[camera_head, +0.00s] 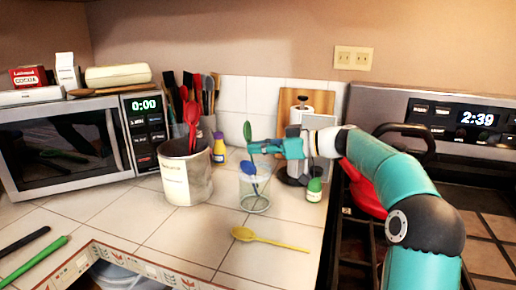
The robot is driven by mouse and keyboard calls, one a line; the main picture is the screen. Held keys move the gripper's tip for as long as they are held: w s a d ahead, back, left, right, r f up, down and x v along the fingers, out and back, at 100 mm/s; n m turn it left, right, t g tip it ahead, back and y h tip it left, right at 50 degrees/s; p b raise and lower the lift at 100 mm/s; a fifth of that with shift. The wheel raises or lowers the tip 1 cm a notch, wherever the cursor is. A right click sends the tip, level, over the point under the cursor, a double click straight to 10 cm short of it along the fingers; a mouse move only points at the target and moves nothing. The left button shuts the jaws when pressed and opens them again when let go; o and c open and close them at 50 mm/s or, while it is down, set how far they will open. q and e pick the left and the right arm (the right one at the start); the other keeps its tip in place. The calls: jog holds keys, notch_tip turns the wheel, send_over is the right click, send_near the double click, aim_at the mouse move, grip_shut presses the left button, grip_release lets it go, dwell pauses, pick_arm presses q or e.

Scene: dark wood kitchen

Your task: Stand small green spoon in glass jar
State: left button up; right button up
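The small green spoon (247,130) is upright with its bowl on top, at the fingertips of my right gripper (256,147). The gripper appears shut on it, just below the bowl. The glass jar (255,203) stands on the tiled counter directly below the gripper. A blue spoon (249,168) leans in the jar with its bowl at the rim. The lower part of the green spoon's handle is hard to make out, so I cannot tell whether its end is inside the jar. My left gripper is not in view.
A white crock (186,178) with red utensils stands left of the jar. A yellow spoon (268,239) lies in front. A green-capped bottle (314,189) and paper-towel holder (297,140) are to the right, beside the stove (470,215). A microwave (70,145) stands at left.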

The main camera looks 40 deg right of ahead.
jog(key=o, duration=0.5)
jog(key=v, duration=1.2)
jog(key=shift+f, duration=0.1)
jog(key=shift+d, duration=0.1)
dwell(0.4)
